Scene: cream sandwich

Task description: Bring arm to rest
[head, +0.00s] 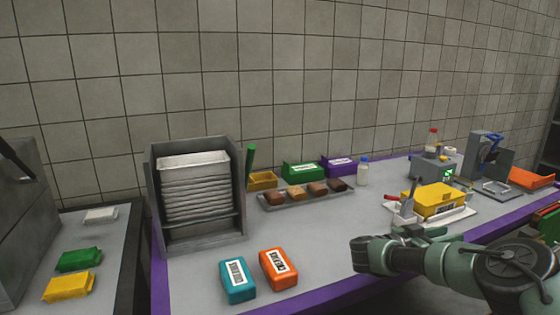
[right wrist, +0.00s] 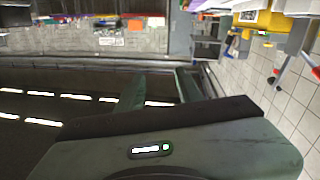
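My right arm (head: 435,262) comes in from the lower right in the head view, over the front edge of the table. In the right wrist view my right gripper (right wrist: 160,92) has its two fingers apart with nothing between them. The fingers point away from the camera above the dark gripper body, and the room behind looks upside down. My left arm and left gripper are not in view.
The grey table (head: 325,235) holds a rack of trays (head: 195,195), a teal packet (head: 238,280), an orange packet (head: 278,268) and a tray of brown bars (head: 305,196). A yellow block (head: 434,199) stands beyond my arm. The table's middle is clear.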

